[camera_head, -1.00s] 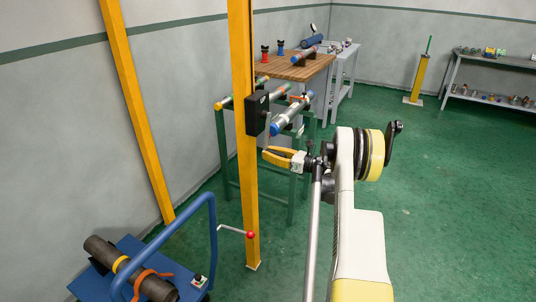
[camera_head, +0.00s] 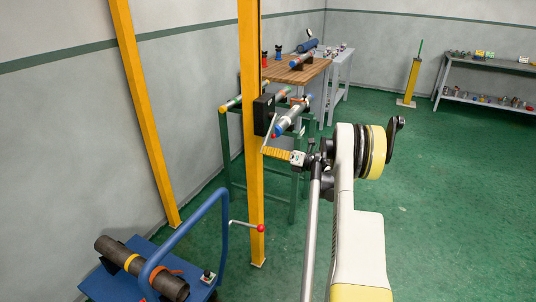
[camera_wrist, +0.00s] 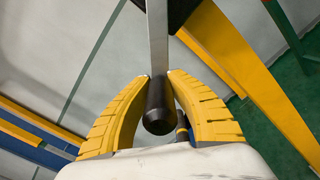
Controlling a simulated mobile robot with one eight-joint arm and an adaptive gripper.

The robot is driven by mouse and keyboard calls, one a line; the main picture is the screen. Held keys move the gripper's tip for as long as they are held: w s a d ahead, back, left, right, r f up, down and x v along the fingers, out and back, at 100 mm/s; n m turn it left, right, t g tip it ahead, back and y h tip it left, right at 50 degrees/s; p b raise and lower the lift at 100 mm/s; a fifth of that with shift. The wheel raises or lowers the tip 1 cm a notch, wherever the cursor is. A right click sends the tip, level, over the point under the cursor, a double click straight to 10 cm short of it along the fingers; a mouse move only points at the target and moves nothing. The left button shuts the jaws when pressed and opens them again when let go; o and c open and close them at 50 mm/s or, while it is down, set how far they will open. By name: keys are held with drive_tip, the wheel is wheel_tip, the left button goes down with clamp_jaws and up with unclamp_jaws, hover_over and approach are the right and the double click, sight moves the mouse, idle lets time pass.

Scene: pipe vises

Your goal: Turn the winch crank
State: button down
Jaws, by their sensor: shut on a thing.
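The winch is a black box (camera_head: 263,114) on the yellow post, with a thin grey crank arm (camera_head: 268,131) on its near side. In the wrist view the grey crank arm (camera_wrist: 157,35) comes down from the top to a dark round handle (camera_wrist: 158,110). My gripper (camera_head: 265,150) is at the crank's lower end. Its yellow fingers (camera_wrist: 156,76) stand on both sides of the crank, shut on it, with the handle between them. In the head view the fingers hide the handle.
The yellow post (camera_head: 251,190) stands close left of my gripper. A lever with a red ball (camera_head: 261,228) sticks out low on it. A blue cart (camera_head: 128,285) with a pipe is lower left. A green pipe stand (camera_head: 226,150) is behind. Green floor is clear to the right.

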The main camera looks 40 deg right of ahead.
wheel_tip(320, 180, up, 18)
drive_tip(key=a+m+p, duration=0.1)
drive_tip(key=m+p, duration=0.5)
drive_tip(key=p, duration=0.1)
drive_tip(key=shift+s+a, duration=0.1)
idle(0.3)
drive_tip(key=c, duration=1.2)
unclamp_jaws()
drive_tip(key=shift+s+a, duration=0.1)
drive_tip(key=shift+o, duration=0.2)
